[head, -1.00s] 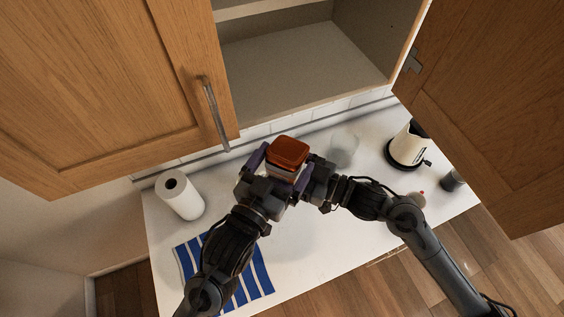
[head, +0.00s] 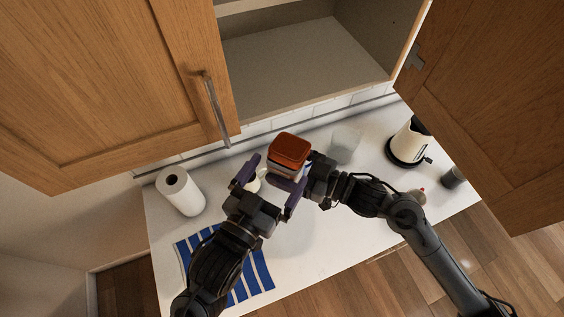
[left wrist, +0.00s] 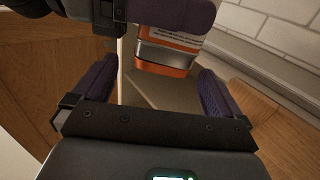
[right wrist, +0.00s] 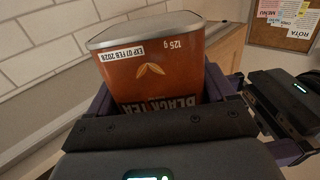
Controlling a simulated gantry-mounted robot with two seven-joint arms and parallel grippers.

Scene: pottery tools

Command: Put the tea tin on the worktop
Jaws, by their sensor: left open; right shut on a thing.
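The tea tin (head: 289,150) is orange-red with a metal rim. It is held above the white worktop (head: 310,235). My right gripper (head: 309,172) is shut on it. In the right wrist view the tin (right wrist: 150,75) shows upside-down "BLACK TEA" lettering between the fingers. My left gripper (head: 268,178) is open and empty, just left of the tin and apart from it. The left wrist view shows its two spread fingers, with the tin (left wrist: 165,55) beyond them.
A paper roll (head: 180,192) and a blue-striped cloth (head: 262,270) are at the left. A clear container (head: 345,145) stands behind my right gripper, and a kettle (head: 407,146) is at the right. The cupboard (head: 305,60) stands open above.

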